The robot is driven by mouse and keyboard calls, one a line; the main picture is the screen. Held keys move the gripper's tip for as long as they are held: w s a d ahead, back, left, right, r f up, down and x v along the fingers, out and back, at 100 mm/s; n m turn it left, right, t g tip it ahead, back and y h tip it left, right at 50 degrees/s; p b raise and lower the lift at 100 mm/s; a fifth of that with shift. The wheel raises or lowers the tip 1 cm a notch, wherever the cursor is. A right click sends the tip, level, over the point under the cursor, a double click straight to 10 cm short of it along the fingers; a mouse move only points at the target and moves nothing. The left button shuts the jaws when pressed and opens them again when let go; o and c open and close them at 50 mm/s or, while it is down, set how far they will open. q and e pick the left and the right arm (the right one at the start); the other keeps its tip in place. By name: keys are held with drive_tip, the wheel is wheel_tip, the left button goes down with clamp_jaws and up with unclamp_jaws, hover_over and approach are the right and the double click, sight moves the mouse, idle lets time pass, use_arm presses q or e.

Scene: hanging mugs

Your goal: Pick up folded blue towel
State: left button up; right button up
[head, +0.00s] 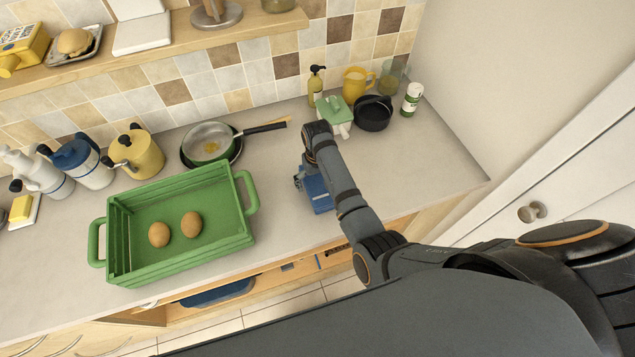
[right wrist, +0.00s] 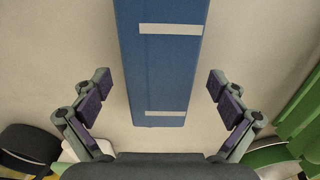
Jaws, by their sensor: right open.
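The folded blue towel (head: 319,194) lies on the counter, partly hidden by my right arm in the head view. In the right wrist view the towel (right wrist: 160,70) is a long blue strip with two pale stripes, running from the top edge to below the middle. My right gripper (right wrist: 160,98) is open, with one finger on each side of the towel's near end. Bare counter shows between the fingers and the towel, so they do not touch it. In the head view the right gripper (head: 303,178) is mostly hidden behind the arm. My left gripper is not in view.
A green crate (head: 125,215) with two eggs stands left of the towel. A frying pan (head: 208,143) lies behind the crate. A black pot (head: 373,113), a green-lidded container (head: 334,114) and a yellow mug (head: 355,84) stand at the back. The counter right of my arm is clear.

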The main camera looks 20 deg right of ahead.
drive_tip(key=shift+f, duration=0.7)
drive_tip(key=c, duration=1.2)
drive_tip(key=shift+c, duration=0.4)
drive_tip(key=shift+w+r, duration=0.1)
drive_tip(key=shift+r, duration=0.05)
